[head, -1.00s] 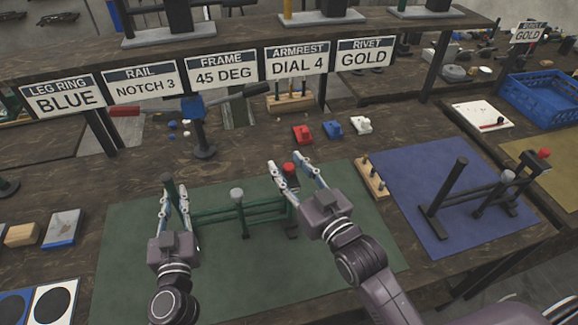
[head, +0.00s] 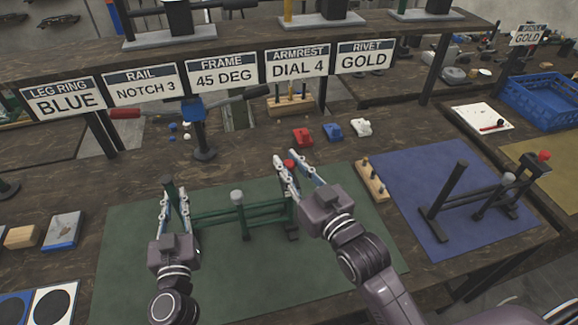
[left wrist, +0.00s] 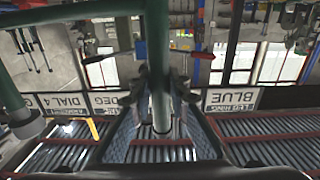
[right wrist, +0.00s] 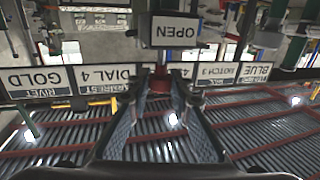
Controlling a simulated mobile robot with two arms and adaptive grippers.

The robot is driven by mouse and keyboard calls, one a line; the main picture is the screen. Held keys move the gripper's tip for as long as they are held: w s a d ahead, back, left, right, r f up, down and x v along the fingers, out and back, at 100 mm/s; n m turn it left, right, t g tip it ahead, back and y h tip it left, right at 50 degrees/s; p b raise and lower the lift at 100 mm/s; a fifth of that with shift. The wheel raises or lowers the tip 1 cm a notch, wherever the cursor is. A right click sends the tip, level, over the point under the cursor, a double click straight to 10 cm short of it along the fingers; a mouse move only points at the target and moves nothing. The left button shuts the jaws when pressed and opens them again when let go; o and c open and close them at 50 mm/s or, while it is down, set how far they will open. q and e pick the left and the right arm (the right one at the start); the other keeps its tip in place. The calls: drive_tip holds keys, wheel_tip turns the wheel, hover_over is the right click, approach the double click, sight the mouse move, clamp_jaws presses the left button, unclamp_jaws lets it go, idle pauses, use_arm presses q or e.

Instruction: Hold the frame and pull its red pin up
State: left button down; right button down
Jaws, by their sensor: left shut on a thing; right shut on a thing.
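The green frame (head: 217,217) stands on the green mat (head: 125,275), with a tall post at its left and a grey-topped post in the middle. My left gripper (head: 174,197) is shut on the tall left post, which also shows between the fingers in the left wrist view (left wrist: 157,70). The red pin (head: 289,163) is at the frame's right end. My right gripper (head: 286,166) is shut on the pin, whose red part shows between the fingertips in the right wrist view (right wrist: 159,84). The fingers partly hide the pin and right post.
A block labelled OPEN (right wrist: 175,31) shows in the right wrist view. A similar dark frame (head: 478,198) stands on the blue mat (head: 410,165). A wooden peg block (head: 371,180) lies between the mats. Red, blue and white pieces (head: 332,131) lie behind; a sign row (head: 222,75) hangs above.

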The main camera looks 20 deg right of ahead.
drive_tip(key=shift+r, duration=0.15)
drive_tip(key=c, duration=1.7)
unclamp_jaws()
drive_tip(key=shift+s, duration=0.1)
drive_tip(key=v, duration=1.1)
drive_tip(key=shift+s+d, duration=0.15)
drive_tip(key=shift+s, duration=0.2)
